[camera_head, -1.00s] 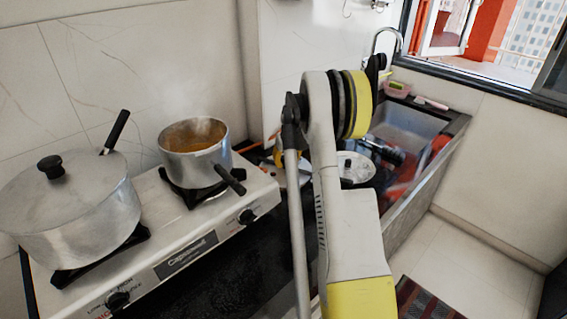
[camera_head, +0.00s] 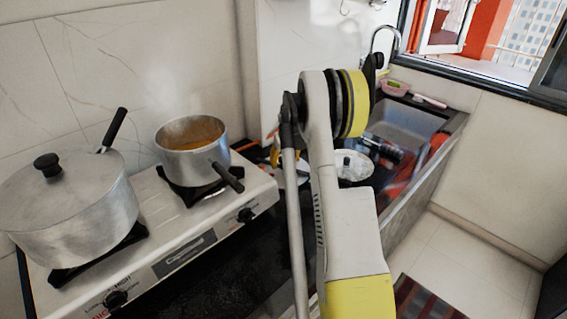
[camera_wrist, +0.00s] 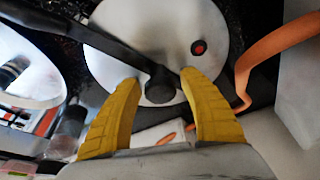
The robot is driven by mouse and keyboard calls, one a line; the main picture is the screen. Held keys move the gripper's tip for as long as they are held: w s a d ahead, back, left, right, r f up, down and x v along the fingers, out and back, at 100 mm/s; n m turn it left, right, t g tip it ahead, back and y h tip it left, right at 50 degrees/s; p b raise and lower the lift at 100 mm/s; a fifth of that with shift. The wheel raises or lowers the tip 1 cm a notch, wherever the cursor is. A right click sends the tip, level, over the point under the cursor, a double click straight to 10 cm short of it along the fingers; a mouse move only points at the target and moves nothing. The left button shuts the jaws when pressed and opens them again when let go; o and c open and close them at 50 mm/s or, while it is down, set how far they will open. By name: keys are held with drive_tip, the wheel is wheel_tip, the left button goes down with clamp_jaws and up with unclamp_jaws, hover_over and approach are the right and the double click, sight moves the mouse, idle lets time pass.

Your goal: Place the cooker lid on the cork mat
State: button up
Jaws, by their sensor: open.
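The cooker lid (camera_wrist: 215,22) is a silver disc with a small red-and-black valve and a long black handle (camera_wrist: 100,38) running from the upper left to a rounded end near the disc's middle. My gripper (camera_wrist: 160,84) is open. Its two yellow fingers reach over the lid's near edge, one on each side of the handle's rounded end, with nothing visibly clamped between them. In the head view my arm hides the gripper and most of the area around the lid. I cannot make out a cork mat in either view.
A white round lid with a dark knob (camera_head: 353,166) lies beside the sink (camera_head: 405,128). It also shows in the wrist view (camera_wrist: 40,85). An orange curved strip (camera_wrist: 262,55) lies close right of my gripper. A large lidded pot (camera_head: 75,215) and a steaming saucepan (camera_head: 185,160) stand on the stove.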

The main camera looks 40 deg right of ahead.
drive_tip(key=p+v, duration=0.4)
drive_tip(key=v, duration=0.8)
drive_tip(key=shift+r, duration=0.35)
